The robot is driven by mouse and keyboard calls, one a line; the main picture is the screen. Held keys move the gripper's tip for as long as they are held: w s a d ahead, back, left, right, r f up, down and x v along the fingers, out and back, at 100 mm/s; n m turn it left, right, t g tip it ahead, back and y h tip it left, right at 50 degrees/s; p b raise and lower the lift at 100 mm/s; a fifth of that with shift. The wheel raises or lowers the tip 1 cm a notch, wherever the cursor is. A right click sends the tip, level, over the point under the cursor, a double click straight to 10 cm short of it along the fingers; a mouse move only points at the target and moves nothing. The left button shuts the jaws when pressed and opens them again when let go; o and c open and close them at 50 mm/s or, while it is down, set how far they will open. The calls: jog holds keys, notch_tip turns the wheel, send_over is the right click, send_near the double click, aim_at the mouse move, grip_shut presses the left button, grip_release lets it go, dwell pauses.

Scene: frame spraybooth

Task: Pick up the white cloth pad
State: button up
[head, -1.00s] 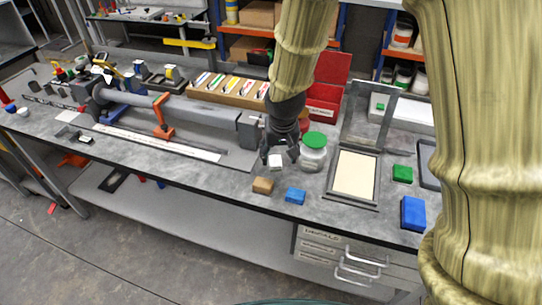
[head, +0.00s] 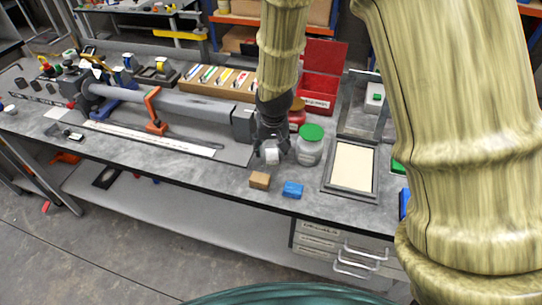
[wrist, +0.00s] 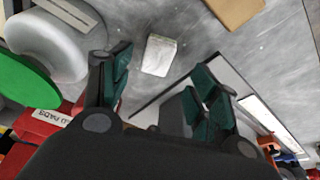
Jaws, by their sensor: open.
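The small white cloth pad (head: 271,156) lies on the grey bench top, left of the glass jar with the green lid. In the wrist view the pad (wrist: 159,55) is a whitish square on the bench, between and slightly beyond the fingertips. My gripper (head: 271,150) is over the pad and partly hides it in the head view. In the wrist view my gripper (wrist: 163,68) has its two dark green fingers apart with nothing between them. I cannot tell the exact height of the fingertips above the bench.
The jar (head: 309,148) stands close right of my gripper. A brown block (head: 260,180) and a blue block (head: 292,190) lie near the front edge. A framed cream panel (head: 353,166) is to the right. A grey tube fixture (head: 185,108) is to the left.

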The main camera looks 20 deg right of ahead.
aim_at(272, 153)
jog(key=shift+d+p+x, duration=0.25)
jog(key=shift+p+x, duration=0.45)
jog(key=shift+x, duration=1.9)
jog(key=shift+w, duration=0.1)
jog(key=shift+r, duration=0.1)
jog(key=c, duration=0.9)
jog(key=shift+r, duration=0.1)
jog(key=shift+r+b, duration=0.95)
jog(key=shift+r, duration=3.95)
